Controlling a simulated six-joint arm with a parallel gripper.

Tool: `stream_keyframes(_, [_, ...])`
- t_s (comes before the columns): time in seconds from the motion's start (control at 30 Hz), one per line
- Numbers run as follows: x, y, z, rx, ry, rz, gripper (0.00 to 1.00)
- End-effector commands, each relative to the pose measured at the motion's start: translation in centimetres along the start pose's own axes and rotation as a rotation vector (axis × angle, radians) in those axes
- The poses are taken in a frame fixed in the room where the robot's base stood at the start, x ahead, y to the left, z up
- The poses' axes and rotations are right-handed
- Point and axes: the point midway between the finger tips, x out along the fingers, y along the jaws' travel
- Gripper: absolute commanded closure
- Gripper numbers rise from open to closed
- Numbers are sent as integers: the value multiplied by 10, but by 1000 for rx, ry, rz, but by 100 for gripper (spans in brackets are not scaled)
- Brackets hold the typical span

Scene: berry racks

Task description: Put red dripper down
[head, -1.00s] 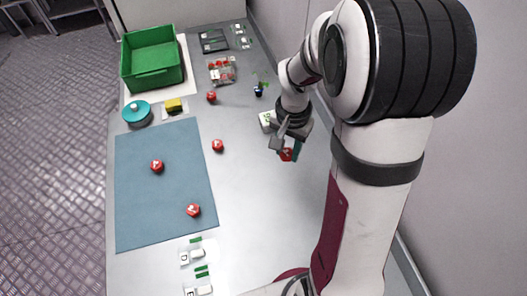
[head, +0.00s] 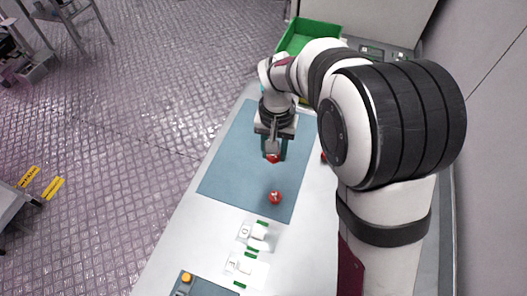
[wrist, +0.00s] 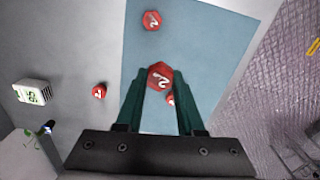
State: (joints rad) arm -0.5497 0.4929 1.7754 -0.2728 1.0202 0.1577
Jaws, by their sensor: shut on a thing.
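My gripper (head: 272,152) is over the blue-grey mat (head: 225,170), pointing down. Its green fingers, also seen in the wrist view (wrist: 160,84), are shut on a red dripper (wrist: 159,75) with a white mark; the dripper also shows at the fingertips in the head view (head: 272,158). I cannot tell its exact height above the mat. A second red dripper (head: 275,197) lies on the mat towards the near edge. In the wrist view one red dripper (wrist: 151,20) lies on the mat, and another (wrist: 170,99) shows partly behind the held one.
A red dripper (wrist: 99,91) lies on the grey table left of the mat in the wrist view. A white box with green digits (wrist: 32,92) stands further left. A green crate (head: 318,28) is at the far end. White label pieces (head: 258,233) lie in front of the mat.

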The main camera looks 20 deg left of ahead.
Motion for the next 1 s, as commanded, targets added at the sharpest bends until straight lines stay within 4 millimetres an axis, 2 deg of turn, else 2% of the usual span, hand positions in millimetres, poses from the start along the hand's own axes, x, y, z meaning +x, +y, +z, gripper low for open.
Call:
stream_keyframes(0.07, [7,-16,3,-19,-2,1,100])
stream_keyframes(0.3, [51,-88,14,-20,-2,2,100])
stream_keyframes(0.43, [66,-112,17,-15,0,0,100])
stream_keyframes(0.53, [77,-118,19,-13,-2,2,100])
stream_keyframes(0.7, [107,-118,18,-12,-1,1,100])
stream_keyframes(1.0, [111,-118,18,-12,0,0,100])
